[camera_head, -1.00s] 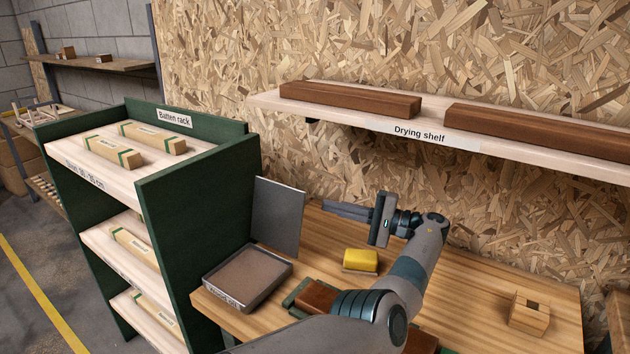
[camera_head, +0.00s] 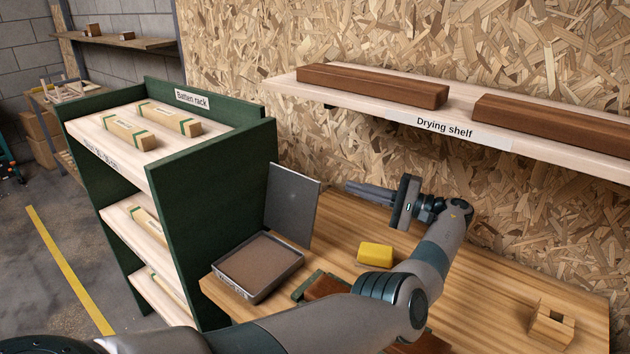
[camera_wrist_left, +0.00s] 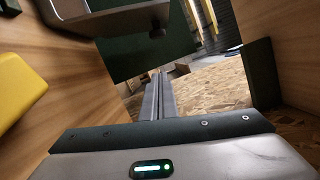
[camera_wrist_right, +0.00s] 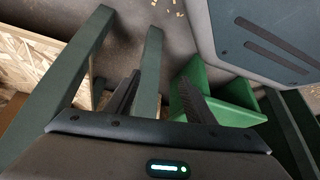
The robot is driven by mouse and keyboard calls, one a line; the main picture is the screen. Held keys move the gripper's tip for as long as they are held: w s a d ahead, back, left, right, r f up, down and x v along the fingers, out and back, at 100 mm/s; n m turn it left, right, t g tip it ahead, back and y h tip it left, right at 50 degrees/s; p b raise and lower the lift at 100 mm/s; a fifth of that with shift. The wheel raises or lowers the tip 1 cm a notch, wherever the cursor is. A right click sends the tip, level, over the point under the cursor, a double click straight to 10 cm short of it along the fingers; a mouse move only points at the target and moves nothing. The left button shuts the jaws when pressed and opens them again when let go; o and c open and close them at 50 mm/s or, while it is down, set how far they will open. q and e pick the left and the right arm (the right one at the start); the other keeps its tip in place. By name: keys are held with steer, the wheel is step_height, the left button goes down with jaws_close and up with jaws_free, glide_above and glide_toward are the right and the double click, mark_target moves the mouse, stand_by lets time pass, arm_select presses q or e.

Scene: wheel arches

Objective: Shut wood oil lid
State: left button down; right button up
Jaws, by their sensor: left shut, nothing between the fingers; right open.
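The wood oil box is a shallow grey tray (camera_head: 262,265) with a brown inside, at the left end of the wooden bench. Its flat grey lid (camera_head: 293,206) stands open, nearly upright at the tray's back edge. My left gripper (camera_head: 347,187) is shut and empty, just right of the lid and apart from it, near the height of its upper part. Its closed fingers also show in the left wrist view (camera_wrist_left: 160,95). My right gripper (camera_wrist_right: 160,95) is open and empty in its wrist view, away from the box.
A yellow block (camera_head: 375,254) lies on the bench (camera_head: 480,290), with a notched wooden block (camera_head: 552,325) further right. The green batten rack (camera_head: 215,180) stands close left of the tray. The drying shelf (camera_head: 400,115) with dark boards juts out above the bench.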

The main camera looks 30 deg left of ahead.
mark_target(294, 204)
step_height(294, 204, up, 3)
steer(key=w+a+t+p, duration=0.2)
steer(key=a+p, duration=0.1)
arm_select(q)
steer(key=s+a+r+p, duration=0.1)
steer(key=s+a+p, duration=0.4)
steer(key=a, duration=0.4)
steer(key=shift+s+a+r, duration=0.2)
steer(key=shift+a+r, duration=0.05)
steer(key=shift+r, duration=0.05)
arm_select(e)
steer(key=s+d+f+g, duration=0.2)
steer(key=s+d, duration=0.2)
steer(key=s, duration=0.5)
steer(key=s+d+f+g+h, duration=0.1)
steer(key=s+d+f+g, duration=0.2)
steer(key=s, duration=0.7)
steer(key=shift+s+d+f, duration=0.15)
steer(key=shift+s+d, duration=0.1)
steer(key=shift+d, duration=0.35)
arm_select(q)
steer(key=shift+a, duration=0.15)
arm_select(e)
steer(key=shift+w+f, duration=0.1)
